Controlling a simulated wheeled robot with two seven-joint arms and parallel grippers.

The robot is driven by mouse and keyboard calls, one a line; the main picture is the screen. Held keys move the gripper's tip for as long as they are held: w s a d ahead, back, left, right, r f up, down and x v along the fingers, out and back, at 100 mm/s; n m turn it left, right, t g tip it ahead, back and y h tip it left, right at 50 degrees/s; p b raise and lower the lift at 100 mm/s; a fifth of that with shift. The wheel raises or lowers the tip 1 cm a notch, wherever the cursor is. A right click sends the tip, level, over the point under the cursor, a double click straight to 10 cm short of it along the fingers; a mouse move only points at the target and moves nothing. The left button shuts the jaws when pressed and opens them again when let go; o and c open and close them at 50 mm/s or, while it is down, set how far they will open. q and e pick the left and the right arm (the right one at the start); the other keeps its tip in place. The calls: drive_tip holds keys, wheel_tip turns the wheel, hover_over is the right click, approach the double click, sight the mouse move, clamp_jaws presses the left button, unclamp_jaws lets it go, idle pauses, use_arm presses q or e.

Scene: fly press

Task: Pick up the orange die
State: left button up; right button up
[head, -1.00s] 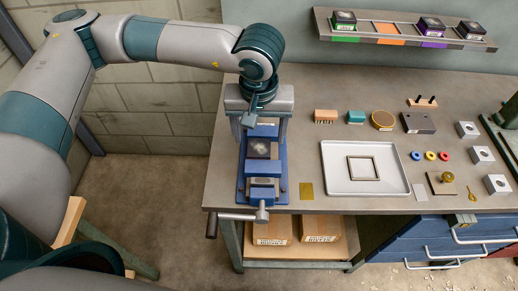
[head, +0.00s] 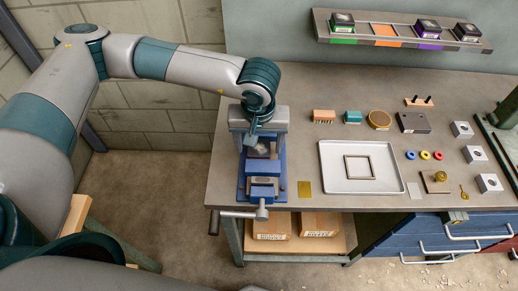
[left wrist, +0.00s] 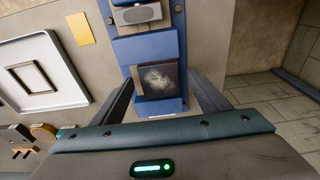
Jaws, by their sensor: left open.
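A dark square die (left wrist: 158,80) with a grey speckled top sits on the blue vise-like fixture (left wrist: 145,48) at the bench's left end. It is partly hidden under my left gripper in the head view (head: 262,147). I take it for the orange die, though no orange marking shows clearly on it. My left gripper (head: 259,141) is open above the fixture. In the left wrist view its two fingers (left wrist: 162,92) stand on either side of the die, with gaps; whether they are level with it I cannot tell. My right gripper is not in view.
The wall shelf (head: 340,38) holds dies at green, purple and another slot; its orange slot (head: 385,30) is empty. A white tray (head: 328,180) with a square frame lies right of the fixture. A handle (head: 235,214) juts out at the fixture's front. Small parts lie farther right.

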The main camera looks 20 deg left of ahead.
sight(261, 146)
use_arm(q)
clamp_jaws()
drive_tip(key=shift+w, duration=0.1)
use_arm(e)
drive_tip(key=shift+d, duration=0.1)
use_arm(q)
drive_tip(key=shift+r, duration=0.15)
